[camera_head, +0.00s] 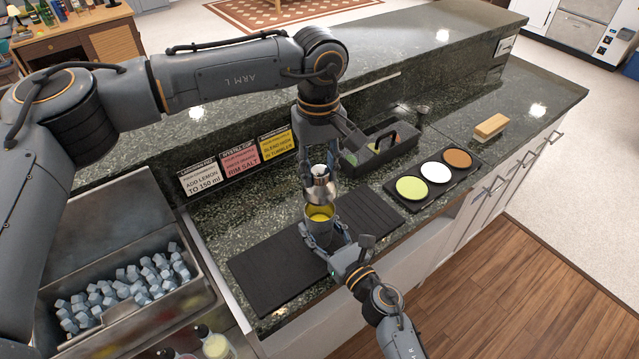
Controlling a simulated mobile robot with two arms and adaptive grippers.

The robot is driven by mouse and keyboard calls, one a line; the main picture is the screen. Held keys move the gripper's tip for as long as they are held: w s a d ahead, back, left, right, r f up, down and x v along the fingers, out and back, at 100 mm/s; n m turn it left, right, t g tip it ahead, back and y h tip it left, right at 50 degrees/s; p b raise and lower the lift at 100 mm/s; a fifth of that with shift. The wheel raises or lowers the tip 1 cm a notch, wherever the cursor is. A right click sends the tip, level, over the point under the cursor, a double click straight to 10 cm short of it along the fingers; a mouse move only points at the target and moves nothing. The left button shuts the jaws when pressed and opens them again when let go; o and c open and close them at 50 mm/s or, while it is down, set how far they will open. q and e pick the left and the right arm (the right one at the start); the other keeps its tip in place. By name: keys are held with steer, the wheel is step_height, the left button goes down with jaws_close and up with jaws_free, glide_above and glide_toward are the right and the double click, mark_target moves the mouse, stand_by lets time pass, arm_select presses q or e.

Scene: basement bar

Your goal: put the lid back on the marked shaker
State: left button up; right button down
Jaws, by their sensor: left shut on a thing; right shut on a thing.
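The shaker (317,226) stands upright on the black mat, with an open top and yellow showing inside its mouth. My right gripper (327,243) is shut on the shaker's body from the front right and hides part of its lower side. The silver lid (320,190) is held by my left gripper (320,172), which reaches down from above. The lid is roughly upright, just above the shaker's mouth; whether its lower edge touches the rim I cannot tell. I cannot make out a mark on the shaker.
The black mat (270,270) lies on the dark counter. A grey caddy (385,150) stands behind, with a black tray (460,179) of three coloured discs to the right. Sign cards (241,161) stand at the back left. An ice bin (185,300) is at left.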

mark_target(319, 189)
arm_select(q)
steer(key=shift+f, duration=1.15)
steer(key=shift+f, duration=0.85)
steer(key=shift+f, duration=0.6)
steer(key=o, duration=1.2)
steer(key=shift+o, duration=0.2)
step_height(319, 189, up, 12)
steer(key=shift+f, duration=0.1)
